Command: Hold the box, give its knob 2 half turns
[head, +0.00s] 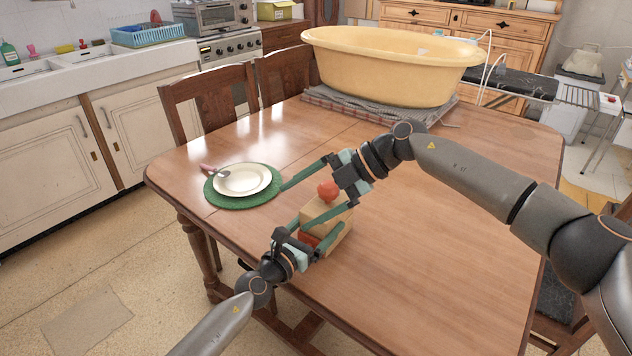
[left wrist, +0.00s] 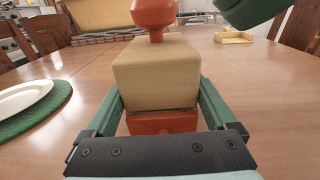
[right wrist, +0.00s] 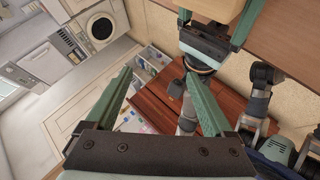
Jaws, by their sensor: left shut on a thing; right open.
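The box is a tan wooden block (left wrist: 155,75) with a red part (left wrist: 162,122) low on the side facing my left gripper. A round red knob (head: 328,190) stands on its top; it also shows in the left wrist view (left wrist: 154,14). My left gripper (head: 336,217) is shut on the box, a finger on each side. My right gripper (head: 293,205) is open and empty beside and above the box. In the right wrist view its fingers (right wrist: 158,75) are apart with nothing between them, and the box (right wrist: 211,10) is at the top edge, outside them.
A white plate (head: 242,179) lies on a green mat (head: 213,198) left of the box. A large yellow tub (head: 385,70) stands at the back on a grey cloth. A small tan tray (left wrist: 233,37) lies beyond the box. The table's front right (head: 430,290) is clear.

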